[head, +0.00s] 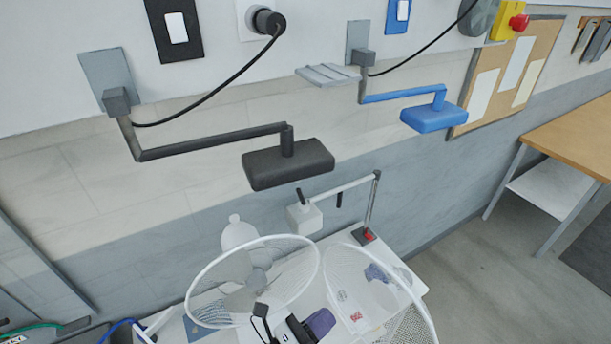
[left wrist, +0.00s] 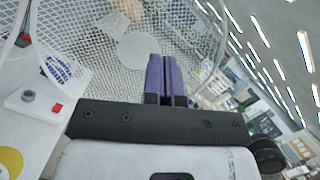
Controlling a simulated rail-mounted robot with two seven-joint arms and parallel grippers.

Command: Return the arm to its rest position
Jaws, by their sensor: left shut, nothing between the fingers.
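A black jointed arm (head: 215,143) reaches out from a grey wall plate and ends in a black padded block (head: 288,164). A similar arm with a blue block (head: 434,117) is mounted farther right. A thin white arm with a grey post (head: 372,205) stands at the back of the white table. I cannot tell which of these the task's arm is. My left gripper (head: 321,321) is low over the white table, well below the black block. Its purple fingers show in the left wrist view (left wrist: 166,78), shut together and empty. My right gripper is not in view.
Two white-rimmed mesh shapes (head: 317,262) stand around my left gripper, and mesh fills much of the left wrist view (left wrist: 80,45). A white device (head: 238,233) stands behind them. A wooden-topped table (head: 575,138) is at the right, with open floor before it.

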